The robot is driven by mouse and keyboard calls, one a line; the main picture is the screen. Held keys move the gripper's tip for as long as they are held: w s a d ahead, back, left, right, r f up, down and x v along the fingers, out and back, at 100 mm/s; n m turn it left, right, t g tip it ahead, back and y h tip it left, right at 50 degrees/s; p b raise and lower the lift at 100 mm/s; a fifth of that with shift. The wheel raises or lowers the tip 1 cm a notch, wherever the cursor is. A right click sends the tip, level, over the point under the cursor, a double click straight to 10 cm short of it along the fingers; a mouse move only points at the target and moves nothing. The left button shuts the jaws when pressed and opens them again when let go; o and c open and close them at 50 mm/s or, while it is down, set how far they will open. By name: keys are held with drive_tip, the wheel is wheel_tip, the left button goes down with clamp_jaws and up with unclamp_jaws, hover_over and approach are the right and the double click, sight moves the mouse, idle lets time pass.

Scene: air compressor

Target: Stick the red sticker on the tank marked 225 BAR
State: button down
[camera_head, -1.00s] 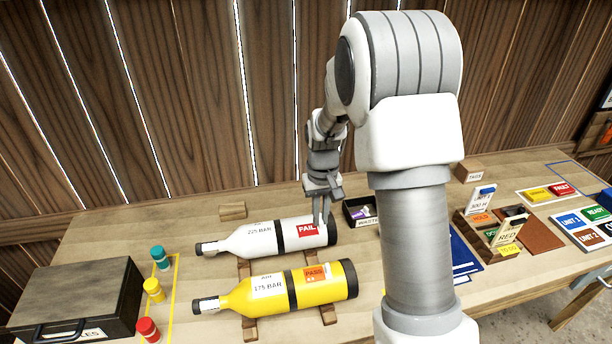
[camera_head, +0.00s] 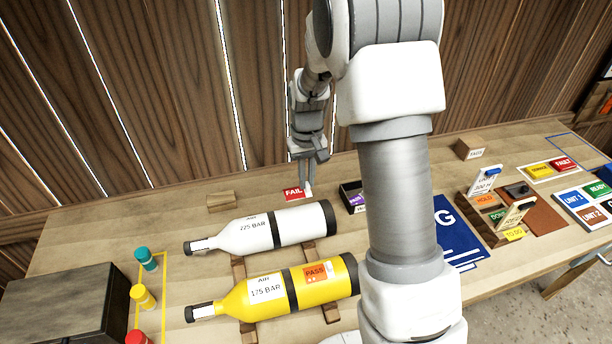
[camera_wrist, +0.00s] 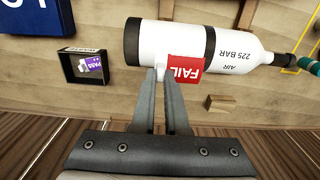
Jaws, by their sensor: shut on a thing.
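The white tank (camera_head: 303,223) marked 225 BAR lies on its side on wooden cradles, its neck to the left. In the wrist view the tank (camera_wrist: 180,45) lies across the top, label upside down. My gripper (camera_head: 302,188) is shut on the red FAIL sticker (camera_head: 294,195), by a pale tab at its edge. It holds the sticker beyond the tank's far side in the head view. In the wrist view the sticker (camera_wrist: 186,70) overlaps the tank's edge beside the fingertips (camera_wrist: 161,74); the height gap cannot be told. No sticker shows on the white tank's visible surface.
A yellow 175 BAR tank (camera_head: 325,292) with an orange PASS sticker lies in front. A black waste box (camera_head: 349,198) holding a purple sticker stands right of the gripper. A wooden block (camera_head: 221,200) is behind the tank. A dark case (camera_head: 60,305) and coloured caps (camera_head: 146,258) are left.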

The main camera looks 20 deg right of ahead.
drive_tip(key=shift+f, duration=0.15)
drive_tip(key=b, duration=0.5)
hover_over(307, 210)
drive_tip(key=shift+f, duration=3.2)
drive_tip(key=shift+f+b, duration=0.45)
drive_tip(key=shift+f, duration=0.2)
drive_tip(key=c, duration=0.8)
unclamp_jaws()
drive_tip(key=shift+c, duration=0.2)
drive_tip(key=shift+r, duration=0.1)
